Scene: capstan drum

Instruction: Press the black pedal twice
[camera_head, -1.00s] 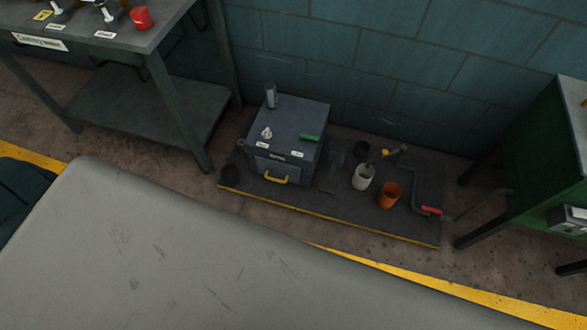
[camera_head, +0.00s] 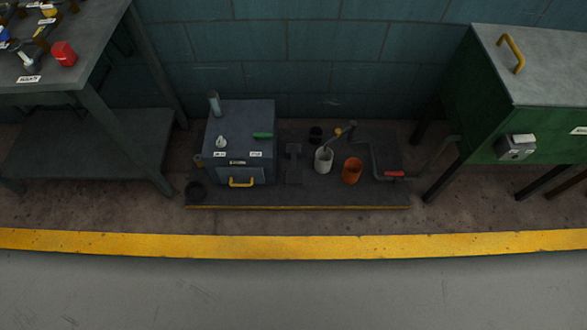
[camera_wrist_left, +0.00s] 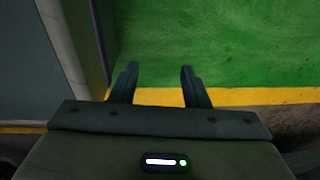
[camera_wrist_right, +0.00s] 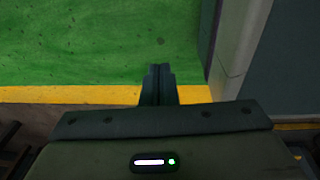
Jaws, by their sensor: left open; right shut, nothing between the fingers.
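In the head view, a dark upright lever-like part with a flat foot (camera_head: 293,167) stands on a low dark platform (camera_head: 250,200), just right of a grey-blue box (camera_head: 240,130). It looks like the black pedal, but it is small and dim, and I cannot tell its shape well. Neither gripper shows in the head view. My left gripper (camera_wrist_left: 158,75) is open and empty, over green floor in the left wrist view. My right gripper (camera_wrist_right: 159,72) is shut with nothing in it, also over green floor. Neither wrist view shows the pedal.
The platform also holds a white cup (camera_head: 324,160), an orange cup (camera_head: 352,171) and a red-handled crank (camera_head: 394,174). A workbench (camera_head: 85,70) stands left, a green cabinet (camera_head: 460,100) right. A wide scratched grey surface (camera_head: 300,295) fills the foreground, beside a yellow stripe (camera_head: 300,246).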

